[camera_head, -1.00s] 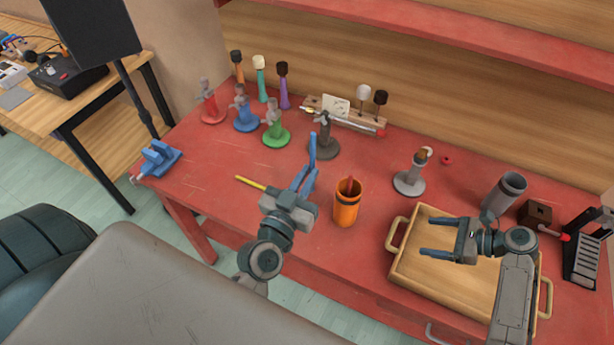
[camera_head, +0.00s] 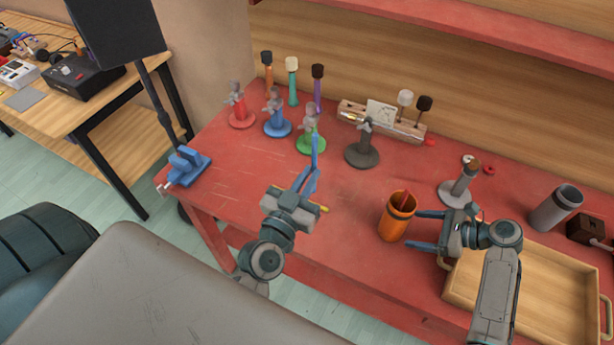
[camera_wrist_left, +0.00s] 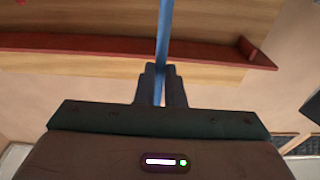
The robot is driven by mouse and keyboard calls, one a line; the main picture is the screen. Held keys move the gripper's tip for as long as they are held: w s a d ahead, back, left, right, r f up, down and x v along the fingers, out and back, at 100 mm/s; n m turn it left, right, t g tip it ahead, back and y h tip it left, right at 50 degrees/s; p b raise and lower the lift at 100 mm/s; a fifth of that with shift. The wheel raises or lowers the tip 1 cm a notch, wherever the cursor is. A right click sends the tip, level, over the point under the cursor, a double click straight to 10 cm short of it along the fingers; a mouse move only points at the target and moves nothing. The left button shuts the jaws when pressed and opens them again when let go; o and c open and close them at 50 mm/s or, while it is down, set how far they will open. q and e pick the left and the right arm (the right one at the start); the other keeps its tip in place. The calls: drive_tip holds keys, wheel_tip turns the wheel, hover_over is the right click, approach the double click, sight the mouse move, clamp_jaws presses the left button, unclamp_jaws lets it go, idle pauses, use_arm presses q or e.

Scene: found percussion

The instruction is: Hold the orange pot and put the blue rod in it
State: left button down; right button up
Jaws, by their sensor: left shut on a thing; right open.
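The blue rod (camera_head: 315,152) stands roughly upright in my left gripper (camera_head: 304,183), which is shut on it. The rod also runs up from between the fingers in the left wrist view (camera_wrist_left: 164,35); its lower end is hidden. The orange pot (camera_head: 394,222) stands on the red table, right of my left gripper, with a red stick in it. My right gripper (camera_head: 420,230) is open, its two fingertips pointing left at the pot's right side. I cannot tell whether they touch it. My left gripper and the rod are left of the pot, not over it.
A wooden tray (camera_head: 455,285) lies under and right of my right gripper. A yellow rod (camera_head: 323,208) lies partly hidden by my left gripper. Red, blue, green and dark stands (camera_head: 362,156) line the table's back, and a grey stand (camera_head: 458,193) is behind the right gripper.

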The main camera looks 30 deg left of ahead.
sight(397, 226)
drive_tip(key=b+x, duration=0.1)
drive_tip(key=x, duration=0.2)
drive_tip(key=shift+a, duration=0.2)
drive_tip(key=shift+p+x, duration=0.35)
drive_tip(key=shift+x, duration=0.6)
drive_tip(key=shift+a+f, duration=0.15)
drive_tip(key=shift+a, duration=0.3)
use_arm(q)
drive_tip(key=shift+a+f, duration=0.2)
drive_tip(key=shift+f, duration=0.45)
use_arm(e)
drive_tip(key=shift+a+f, duration=0.15)
drive_tip(key=c, duration=0.7)
use_arm(q)
drive_tip(key=shift+w, duration=0.1)
